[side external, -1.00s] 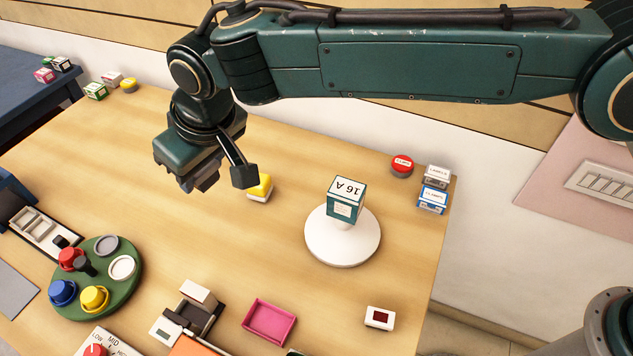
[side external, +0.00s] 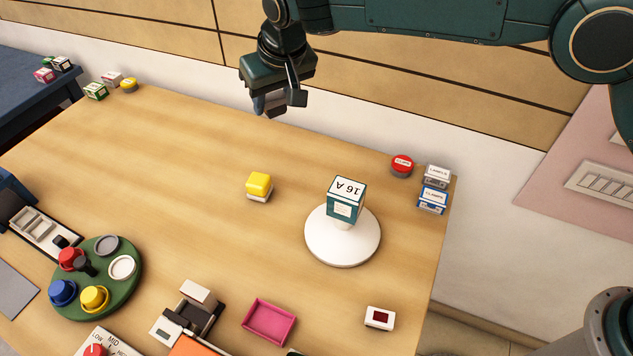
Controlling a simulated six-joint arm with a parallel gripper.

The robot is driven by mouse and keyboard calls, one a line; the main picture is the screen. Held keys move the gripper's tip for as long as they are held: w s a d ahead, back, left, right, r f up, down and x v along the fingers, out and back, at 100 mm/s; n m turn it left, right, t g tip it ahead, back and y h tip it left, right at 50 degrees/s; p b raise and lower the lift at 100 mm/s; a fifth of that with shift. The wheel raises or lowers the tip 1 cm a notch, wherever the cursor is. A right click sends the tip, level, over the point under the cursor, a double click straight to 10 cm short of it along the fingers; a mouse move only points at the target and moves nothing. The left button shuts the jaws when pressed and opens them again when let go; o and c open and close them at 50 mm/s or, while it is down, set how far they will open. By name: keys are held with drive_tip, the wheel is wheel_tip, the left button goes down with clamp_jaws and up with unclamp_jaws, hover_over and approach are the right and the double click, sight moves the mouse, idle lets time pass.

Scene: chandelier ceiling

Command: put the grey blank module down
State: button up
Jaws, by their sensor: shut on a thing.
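My gripper (side external: 277,102) is raised high over the far side of the wooden table, above and behind the yellow-topped block. It is shut on a small grey piece, the grey blank module (side external: 271,103), which is mostly hidden by the dark fingers. The held piece is clear of the table, with nothing touching it from below.
A yellow-topped block (side external: 259,186) stands mid-table. A white round stand (side external: 342,250) bears a teal "16 A" box (side external: 345,201). A green disc (side external: 125,285) with coloured cups, a pink tray (side external: 269,322) and a compartment holder (side external: 39,229) lie nearer.

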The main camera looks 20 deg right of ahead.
sight(310, 158)
drive_tip(key=w+d+m+h, duration=0.1)
drive_tip(key=w+d+m, duration=0.1)
drive_tip(key=w+d, duration=0.5)
drive_tip(key=f, duration=0.6)
drive_tip(key=s+d+f, duration=0.1)
drive_tip(key=f, duration=0.6)
drive_tip(key=s+f, duration=0.1)
drive_tip(key=f, duration=0.6)
drive_tip(key=shift+s+d, duration=0.15)
drive_tip(key=shift+d, duration=0.15)
drive_tip(key=shift+f, duration=0.1)
drive_tip(key=o, duration=1)
drive_tip(key=shift+c, duration=0.2)
drive_tip(key=v, duration=1.2)
